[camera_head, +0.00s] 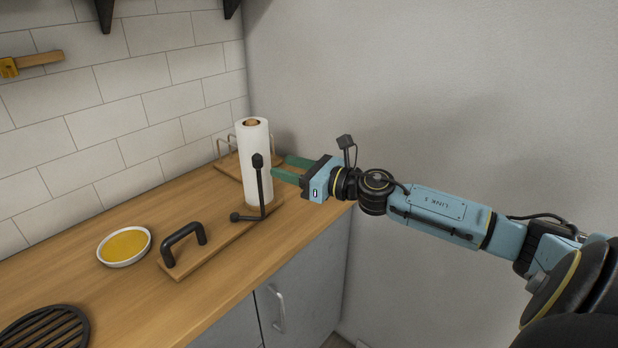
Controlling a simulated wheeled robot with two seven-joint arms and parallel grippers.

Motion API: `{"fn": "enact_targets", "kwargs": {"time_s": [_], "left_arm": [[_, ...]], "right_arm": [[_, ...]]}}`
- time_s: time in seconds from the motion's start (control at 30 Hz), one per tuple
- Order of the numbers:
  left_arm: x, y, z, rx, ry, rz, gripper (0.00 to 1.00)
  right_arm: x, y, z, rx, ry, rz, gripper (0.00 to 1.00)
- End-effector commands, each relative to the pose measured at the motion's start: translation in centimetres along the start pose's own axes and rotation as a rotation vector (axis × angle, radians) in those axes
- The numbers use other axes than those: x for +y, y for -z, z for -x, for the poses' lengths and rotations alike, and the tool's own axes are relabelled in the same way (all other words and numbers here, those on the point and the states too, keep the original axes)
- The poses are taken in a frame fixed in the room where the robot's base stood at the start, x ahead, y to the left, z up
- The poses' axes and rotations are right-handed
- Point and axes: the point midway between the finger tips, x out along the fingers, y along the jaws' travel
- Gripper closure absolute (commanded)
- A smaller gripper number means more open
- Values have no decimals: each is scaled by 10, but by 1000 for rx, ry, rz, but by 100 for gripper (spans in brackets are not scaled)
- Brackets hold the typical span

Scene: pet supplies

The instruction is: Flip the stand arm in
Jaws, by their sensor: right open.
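The paper towel stand has a wooden base (215,250) on the counter, a white paper roll (253,165) standing upright at its far end, and a black handle (183,243) at its near end. The black stand arm (260,187) stands upright in front of the roll, with a knob at its top and a foot piece on the base. My right gripper (287,169) comes in from the right with its green fingers apart and empty. Its fingertips are just right of the arm's upper part and the roll; whether they touch cannot be told. My left gripper is not in view.
A white dish with yellow contents (124,246) sits left of the base. A black slatted trivet (45,331) lies at the lower left. The grey wall (450,90) is behind my right arm. Counter wood (80,275) is bare around the dish.

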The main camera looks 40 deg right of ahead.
Motion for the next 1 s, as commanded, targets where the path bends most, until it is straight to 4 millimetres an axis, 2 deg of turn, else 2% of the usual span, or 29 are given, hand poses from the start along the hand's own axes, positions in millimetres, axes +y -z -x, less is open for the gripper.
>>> {"fn": "enact_targets", "kwargs": {"time_s": [0.2, 0.4, 0.87, 1.0], "left_arm": [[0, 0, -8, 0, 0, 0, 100], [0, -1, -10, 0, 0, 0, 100], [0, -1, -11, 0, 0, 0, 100], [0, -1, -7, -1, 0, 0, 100]], "right_arm": [[1, 3, 25, 4, -1, 0, 57], [0, 2, 40, 2, 0, -2, 57], [0, 0, 47, 0, -1, 0, 57], [2, 0, 48, -5, 6, -30, 73]]}}
